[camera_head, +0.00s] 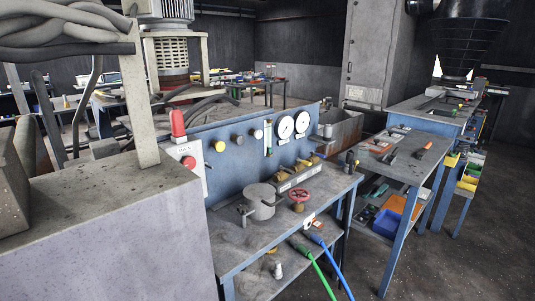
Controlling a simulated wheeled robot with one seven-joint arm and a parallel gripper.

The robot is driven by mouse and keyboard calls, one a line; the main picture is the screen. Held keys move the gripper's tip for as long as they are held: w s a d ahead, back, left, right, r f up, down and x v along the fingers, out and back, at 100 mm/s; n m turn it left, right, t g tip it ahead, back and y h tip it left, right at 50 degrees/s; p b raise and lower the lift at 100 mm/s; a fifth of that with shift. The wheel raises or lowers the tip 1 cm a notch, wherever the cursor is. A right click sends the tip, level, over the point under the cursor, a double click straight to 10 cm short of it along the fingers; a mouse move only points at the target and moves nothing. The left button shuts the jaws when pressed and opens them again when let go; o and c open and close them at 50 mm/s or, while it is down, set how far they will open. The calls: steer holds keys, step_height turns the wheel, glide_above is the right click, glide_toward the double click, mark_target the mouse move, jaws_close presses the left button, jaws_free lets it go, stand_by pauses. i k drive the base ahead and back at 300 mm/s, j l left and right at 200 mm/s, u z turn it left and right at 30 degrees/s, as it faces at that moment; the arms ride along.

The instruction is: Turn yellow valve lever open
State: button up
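A blue panel bench (262,165) stands in the middle of the head view. On its top, below two round gauges, a grey block (298,178) carries small brass-yellow parts (308,163) that look like valve levers. They are too small to tell which way a lever points. A red round handwheel (299,196) sits in front of the block, to the right of a grey pot-like cylinder (262,202). A yellow knob (219,146) is on the panel's upright face. My gripper is not in view.
A large grey machine housing (110,230) fills the left foreground. Green (318,273) and blue hoses (335,265) run from the bench's lower front. A tool table (400,165) stands to the right. Dark floor (460,270) is clear at the lower right.

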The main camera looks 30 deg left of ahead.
mark_target(304, 162)
steer(key=i+u, duration=0.3)
steer(key=i+l+u, duration=0.3)
steer(key=i, duration=0.15)
steer(key=i+l+u, duration=0.15)
steer(key=i+u, duration=0.15)
steer(key=i+l+z, duration=0.1)
steer(key=i+l, duration=0.3)
steer(key=i+l+z, duration=0.1)
steer(key=i+l, duration=0.2)
steer(key=i, duration=0.35)
